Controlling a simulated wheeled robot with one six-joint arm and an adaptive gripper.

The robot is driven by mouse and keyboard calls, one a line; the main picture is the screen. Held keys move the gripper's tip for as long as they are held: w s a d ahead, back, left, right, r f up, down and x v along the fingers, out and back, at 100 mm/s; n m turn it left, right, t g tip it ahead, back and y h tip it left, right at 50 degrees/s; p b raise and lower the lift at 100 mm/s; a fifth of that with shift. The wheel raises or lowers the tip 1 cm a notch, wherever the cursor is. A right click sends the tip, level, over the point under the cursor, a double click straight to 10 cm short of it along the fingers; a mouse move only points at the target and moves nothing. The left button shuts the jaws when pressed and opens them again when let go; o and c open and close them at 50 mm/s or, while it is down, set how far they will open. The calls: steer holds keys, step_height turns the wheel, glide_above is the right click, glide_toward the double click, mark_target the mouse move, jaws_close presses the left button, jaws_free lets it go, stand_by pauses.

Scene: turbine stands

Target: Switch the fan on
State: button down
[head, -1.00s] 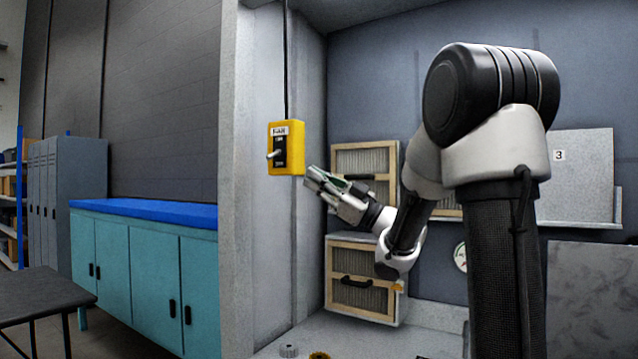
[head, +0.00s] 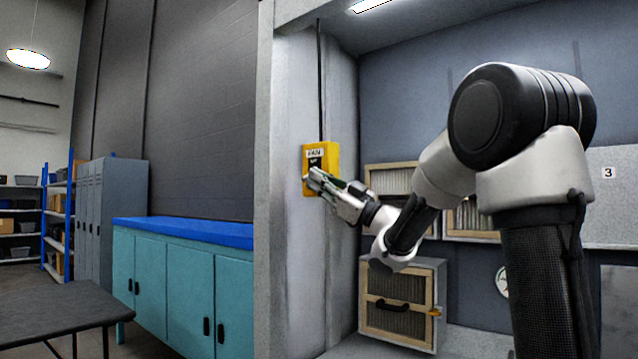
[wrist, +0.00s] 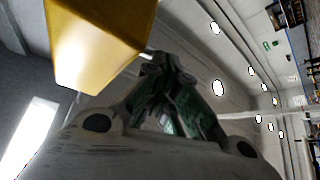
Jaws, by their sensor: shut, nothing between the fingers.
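The yellow fan switch box (head: 334,163) hangs on the inner left wall of the grey booth, with a white label above a dark switch plate. My gripper (head: 311,178) is in front of the lower part of the box, shut and empty. Its fingertips cover the lower switch plate. A small pale tip, perhaps the toggle lever, shows at their left edge; I cannot tell its position or whether the fingers touch it. In the wrist view the yellow box (wrist: 95,45) is at the upper left, close beside the shut fingers (wrist: 160,62).
A dark cable (head: 320,80) runs up the wall from the box. Wooden-framed filter boxes (head: 400,303) stand in the booth behind my arm. Outside, left of the booth wall, are teal cabinets (head: 180,285) with a blue top and a dark table (head: 50,308).

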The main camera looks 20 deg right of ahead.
steer(key=shift+s+a+r+m+t+h, duration=0.1)
steer(key=shift+m+t+h, duration=0.25)
steer(key=shift+m, duration=0.35)
steer(key=shift+a+r+m+t+h, duration=0.1)
steer(key=shift+r+m+t+h, duration=0.1)
steer(key=shift+m+t, duration=0.4)
steer(key=shift+s+r+m+t+h, duration=0.1)
steer(key=shift+m+t+h, duration=0.15)
steer(key=shift+m, duration=0.55)
step_height(320, 180, up, 2)
steer(key=m+t+h, duration=0.1)
steer(key=m+h, duration=0.1)
steer(key=m, duration=0.1)
steer(key=m+t+h, duration=0.2)
steer(key=m, duration=0.2)
steer(key=m+t+h, duration=0.1)
steer(key=m+h, duration=0.2)
steer(key=m, duration=0.1)
steer(key=shift+t, duration=0.3)
